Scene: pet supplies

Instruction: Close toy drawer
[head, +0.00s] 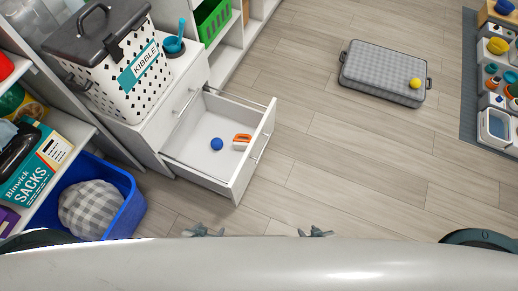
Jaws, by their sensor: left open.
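The toy drawer (203,165) is pulled out of a white cabinet (160,130) on the left side of the head view. Its white front panel (254,155) has a bar handle (262,147) and faces right. Inside lie a blue ball (216,143) and an orange and white item (242,141). My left gripper (203,231) shows at the bottom edge, below the drawer's near corner and apart from it; it is open. My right gripper (316,232) is further right over the floor; my own body hides most of it, so its jaws are unclear.
A kibble bin (125,80) and a teal cup with a scoop (174,45) stand on the cabinet. A blue tub (122,205) holding a checked cushion (90,208) is at lower left. The floor right of the drawer is clear.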

